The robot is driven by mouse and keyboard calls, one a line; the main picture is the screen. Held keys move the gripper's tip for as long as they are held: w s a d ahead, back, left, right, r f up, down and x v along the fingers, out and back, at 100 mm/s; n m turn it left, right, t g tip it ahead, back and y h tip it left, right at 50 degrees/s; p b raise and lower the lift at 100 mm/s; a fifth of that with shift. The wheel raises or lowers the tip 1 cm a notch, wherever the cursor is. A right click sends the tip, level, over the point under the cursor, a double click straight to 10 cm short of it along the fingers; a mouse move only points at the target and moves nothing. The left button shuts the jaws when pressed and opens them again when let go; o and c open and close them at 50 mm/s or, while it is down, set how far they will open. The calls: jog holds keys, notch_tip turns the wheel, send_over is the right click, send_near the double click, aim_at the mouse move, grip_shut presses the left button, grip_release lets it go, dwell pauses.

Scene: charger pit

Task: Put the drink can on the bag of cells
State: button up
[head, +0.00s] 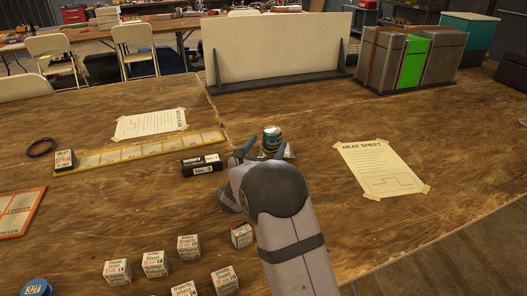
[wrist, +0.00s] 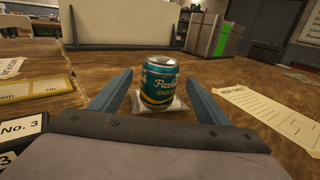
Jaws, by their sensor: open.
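I cannot tell for sure whether this is the bag of cells. My gripper (head: 265,151) is open and empty. In the wrist view its fingers (wrist: 160,88) lie to the left and right of the can, with gaps on both sides. My wrist hides some of the table.
A black No. 3 box (head: 202,165) lies left of my gripper. Several small white boxes (head: 155,263) stand near the front. A taped paper sheet (head: 381,170) lies right, a yellow strip (head: 140,152) left. A white board (head: 270,48) stands behind. The table between can and board is clear.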

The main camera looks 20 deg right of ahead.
aim_at(269, 142)
jog(key=shift+v, duration=1.5)
jog(key=shift+s+d+r, duration=0.15)
jog(key=shift+s, duration=0.05)
jog(key=s+d+r+m+g+y+p, duration=0.1)
jog(key=s+d+r+m+g+p, duration=0.1)
jog(key=s+m+g+p, duration=0.75)
jog(key=s+d+r+m+g+y+p, duration=0.1)
jog(key=s+d+r+m+g+p, duration=0.3)
jog(key=s, duration=1)
jog(key=s+a+r+m+y+p, duration=0.2)
jog(key=s+a+m+y+p, duration=0.2)
jog(key=a, duration=0.5)
jog(key=s+a+r+m+y+p, duration=0.2)
jog(key=s+a+m+y+p, duration=0.3)
jog(key=s+a+m+p, duration=0.4)
jog(key=shift+m+y, duration=0.3)
jog(key=shift+m, duration=0.45)
jog(key=shift+o, duration=0.5)
jog(key=shift+a+r, duration=0.1)
jog(key=shift+r, duration=0.05)
